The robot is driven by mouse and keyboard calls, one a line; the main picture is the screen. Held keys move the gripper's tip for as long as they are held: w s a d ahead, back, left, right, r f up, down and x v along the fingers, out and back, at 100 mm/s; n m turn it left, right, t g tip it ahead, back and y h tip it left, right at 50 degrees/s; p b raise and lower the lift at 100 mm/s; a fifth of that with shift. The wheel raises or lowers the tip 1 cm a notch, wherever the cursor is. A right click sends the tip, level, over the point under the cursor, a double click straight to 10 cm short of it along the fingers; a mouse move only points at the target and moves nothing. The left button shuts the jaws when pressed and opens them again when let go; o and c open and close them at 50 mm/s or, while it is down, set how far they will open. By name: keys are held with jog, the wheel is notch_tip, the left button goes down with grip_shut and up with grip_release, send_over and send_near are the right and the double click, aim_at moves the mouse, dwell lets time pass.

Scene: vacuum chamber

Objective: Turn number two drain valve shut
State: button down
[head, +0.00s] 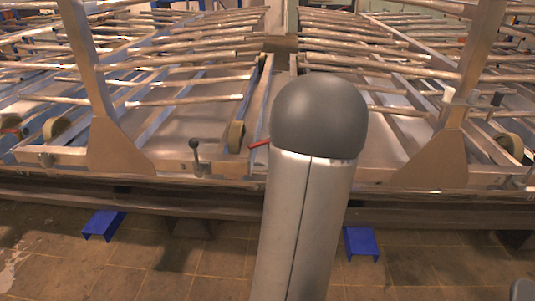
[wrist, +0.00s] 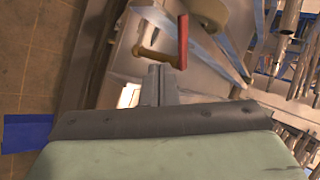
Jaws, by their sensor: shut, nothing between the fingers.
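A drain valve with a red lever handle (wrist: 183,42) and a brass-coloured body (wrist: 150,56) shows in the wrist view, top centre. My gripper (wrist: 160,70) is shut and empty, its grey fingertips just below the brass body; I cannot tell whether they touch it. In the head view, the tip of a red handle (head: 259,143) sticks out left of my arm, which hides the rest of that valve and my gripper. I cannot read a number two on it. A mark like a 3 shows on the rail, left of the handle.
A dark-knobbed lever (head: 195,148) stands on the frame rail (head: 225,167). A tan wheel (head: 236,136) is beside the red handle and also shows in the wrist view (wrist: 208,12). Racks of metal tubes (head: 180,65) fill the back. Blue stands (head: 103,223) sit on the tiled floor.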

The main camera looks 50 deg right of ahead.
jog(key=w+d+r+x, duration=0.1)
jog(key=r+x, duration=0.1)
jog(key=x, duration=1)
jog(key=shift+w+f+b, duration=0.25)
jog(key=shift+w+b, duration=0.1)
jog(key=shift+w, duration=0.3)
jog(key=shift+d, duration=0.1)
